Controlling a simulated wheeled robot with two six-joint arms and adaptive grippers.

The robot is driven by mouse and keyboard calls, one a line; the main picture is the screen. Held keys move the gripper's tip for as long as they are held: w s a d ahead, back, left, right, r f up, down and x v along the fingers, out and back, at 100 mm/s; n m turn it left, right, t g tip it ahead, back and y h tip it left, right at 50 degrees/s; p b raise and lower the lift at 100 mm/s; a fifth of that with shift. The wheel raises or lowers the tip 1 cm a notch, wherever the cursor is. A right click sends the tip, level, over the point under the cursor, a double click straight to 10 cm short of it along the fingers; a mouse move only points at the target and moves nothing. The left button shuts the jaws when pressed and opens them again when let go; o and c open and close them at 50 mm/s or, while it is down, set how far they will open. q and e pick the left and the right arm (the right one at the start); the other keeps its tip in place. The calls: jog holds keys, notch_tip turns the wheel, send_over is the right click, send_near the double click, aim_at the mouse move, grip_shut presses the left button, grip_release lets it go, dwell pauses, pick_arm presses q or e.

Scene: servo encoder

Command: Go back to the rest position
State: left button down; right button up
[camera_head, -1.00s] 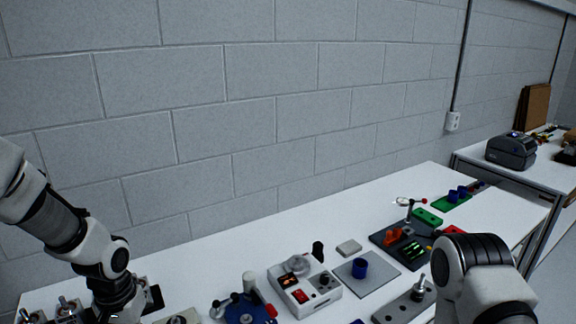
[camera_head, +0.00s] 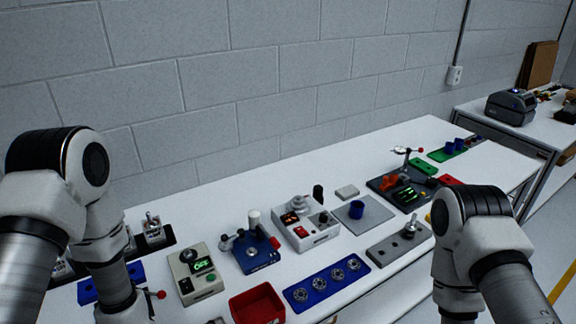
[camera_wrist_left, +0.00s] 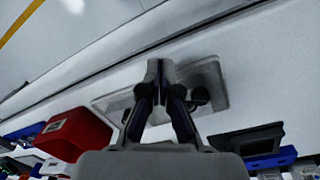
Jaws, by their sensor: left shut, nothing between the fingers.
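My left gripper (camera_wrist_left: 160,75) is shut and empty in the left wrist view, its two fingertips together above a light grey plate-like part (camera_wrist_left: 207,85) on the white table. In the head view my left arm comes in on the left and bends down, with its gripper out of view. My right arm stands at the lower right of the head view, and its gripper is not visible.
The white table (camera_head: 290,170) holds a red bin (camera_head: 257,305), a blue plate with several round parts (camera_head: 327,284), a grey control box (camera_head: 194,273) and a white box with buttons (camera_head: 304,230). A printer (camera_head: 510,107) stands on the far table.

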pick_arm(q)
jog(key=s+f, duration=0.6)
jog(key=s, duration=0.4)
notch_tip(320, 180, down, 11)
jog(key=b, duration=1.1)
jog(key=shift+w+y, duration=0.35)
jog(key=shift+y, duration=0.05)
jog(key=shift+a, duration=0.1)
